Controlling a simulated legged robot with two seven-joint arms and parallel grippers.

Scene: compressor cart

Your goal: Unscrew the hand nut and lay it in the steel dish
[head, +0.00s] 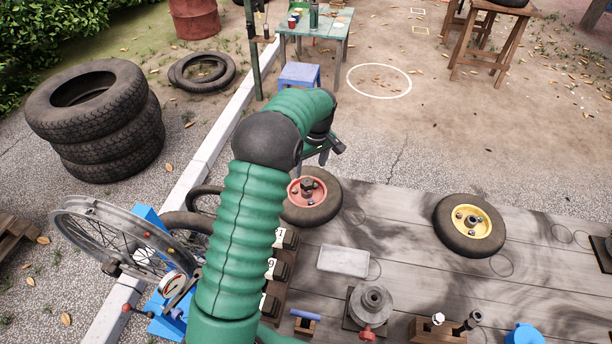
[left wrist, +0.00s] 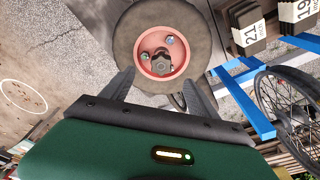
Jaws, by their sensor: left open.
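A wheel with a red hub (head: 297,194) and a dark tyre lies on the wooden deck. A dark hand nut (head: 307,186) stands at its hub; it also shows in the left wrist view (left wrist: 160,64), with small bolts around it. My left gripper (head: 326,152) is above and beyond the wheel in the head view. In the left wrist view its two fingers (left wrist: 157,88) are spread, with nothing between them, and the hub lies ahead of them. A pale grey rectangular dish (head: 344,261), likely the steel dish, looks empty. My right gripper is out of view.
A wheel with a yellow hub (head: 471,222) lies to the right on the wooden deck (head: 400,215). Number-labelled blocks (head: 282,270) and a spoked wheel (head: 105,240) are at the left. A grey round fixture (head: 371,302) stands in front. Deck between the dish and the yellow-hub wheel is clear.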

